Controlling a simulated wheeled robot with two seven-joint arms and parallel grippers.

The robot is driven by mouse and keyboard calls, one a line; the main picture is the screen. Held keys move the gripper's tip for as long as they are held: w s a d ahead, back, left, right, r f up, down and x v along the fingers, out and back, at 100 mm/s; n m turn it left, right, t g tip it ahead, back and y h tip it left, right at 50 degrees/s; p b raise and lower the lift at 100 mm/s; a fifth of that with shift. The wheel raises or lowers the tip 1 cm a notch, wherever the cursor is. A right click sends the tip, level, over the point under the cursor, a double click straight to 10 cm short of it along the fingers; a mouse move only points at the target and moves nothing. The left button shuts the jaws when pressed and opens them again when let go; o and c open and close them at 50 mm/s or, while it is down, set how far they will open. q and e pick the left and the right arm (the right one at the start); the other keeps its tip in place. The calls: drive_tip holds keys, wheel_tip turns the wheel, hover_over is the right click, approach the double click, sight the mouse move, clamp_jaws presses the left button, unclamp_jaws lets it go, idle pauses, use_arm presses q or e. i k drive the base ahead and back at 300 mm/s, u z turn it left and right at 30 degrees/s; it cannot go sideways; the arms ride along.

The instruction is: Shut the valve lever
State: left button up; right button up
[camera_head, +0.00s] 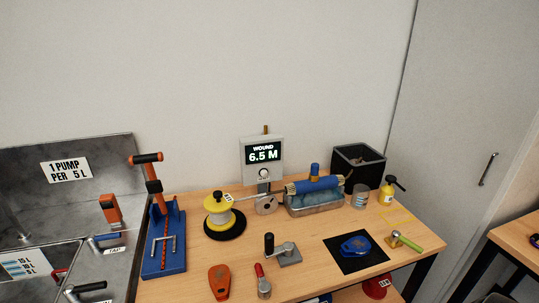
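A small red-handled lever (260,271) on a grey metal body stands at the front middle of the wooden table, its handle pointing up and slightly left. A green-handled piece (405,242) with a brass-coloured end lies at the table's right side. Neither of my grippers shows in this view.
The wooden table (318,262) holds a blue stand (164,262) with an orange-topped post, a yellow spool (217,222), a crank (283,253), an orange tag-like piece (219,281), a display reading 6.5 M (262,154), a black bin (350,174) and a yellow bottle (387,195).

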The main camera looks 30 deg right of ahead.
sight(396, 237)
drive_tip(key=z, duration=2.1)
drive_tip(key=k, duration=0.45)
drive_tip(key=z, duration=0.95)
drive_tip(key=i, duration=1.3)
drive_tip(key=u, duration=0.9)
